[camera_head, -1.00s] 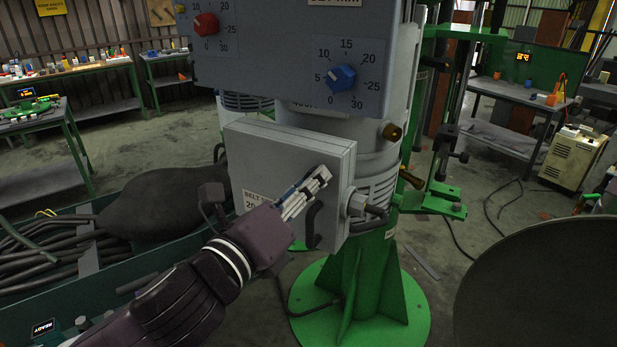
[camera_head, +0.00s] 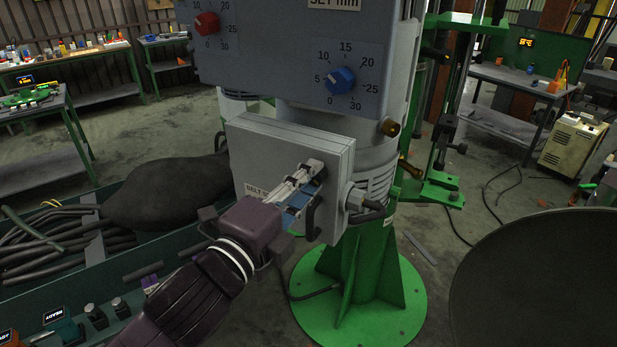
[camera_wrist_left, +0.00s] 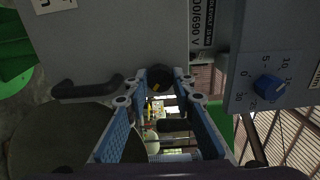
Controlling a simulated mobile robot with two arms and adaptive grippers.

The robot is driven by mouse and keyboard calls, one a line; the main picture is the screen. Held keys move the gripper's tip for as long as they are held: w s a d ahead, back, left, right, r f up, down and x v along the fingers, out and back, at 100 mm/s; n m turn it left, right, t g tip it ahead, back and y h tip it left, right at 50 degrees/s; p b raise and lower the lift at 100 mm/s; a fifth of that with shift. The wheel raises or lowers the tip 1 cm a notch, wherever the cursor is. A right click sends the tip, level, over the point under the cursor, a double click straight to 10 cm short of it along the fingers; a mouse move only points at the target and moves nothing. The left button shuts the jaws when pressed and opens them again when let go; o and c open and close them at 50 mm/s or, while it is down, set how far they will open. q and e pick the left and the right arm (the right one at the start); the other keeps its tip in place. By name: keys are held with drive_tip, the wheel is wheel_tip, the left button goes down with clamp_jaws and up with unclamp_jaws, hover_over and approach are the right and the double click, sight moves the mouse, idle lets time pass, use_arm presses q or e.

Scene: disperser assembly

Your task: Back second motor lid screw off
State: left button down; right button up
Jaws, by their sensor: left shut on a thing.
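The grey motor lid (camera_head: 280,150) is a square box cover on the machine, with a dark handle (camera_head: 312,218) low on its front. My left gripper (camera_head: 314,170) is at the right part of the lid's front face. In the left wrist view, its blue-padded fingers (camera_wrist_left: 160,88) close at their tips on a dark round piece (camera_wrist_left: 160,74), which looks like a lid screw. The fingers hide it in the head view. I cannot tell whether its thread is still in the lid. The handle also shows beside the fingers in the wrist view (camera_wrist_left: 86,88). My right gripper is not in view.
A control panel with a blue knob (camera_head: 341,79) hangs above. A green bin of hoses (camera_head: 60,290) is at left; a large dark round shape (camera_head: 540,280) fills the lower right.

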use_arm(q)
drive_tip(key=shift+n, duration=0.3)
idle(0.4)
drive_tip(key=c, duration=1.6)
unclamp_jaws()
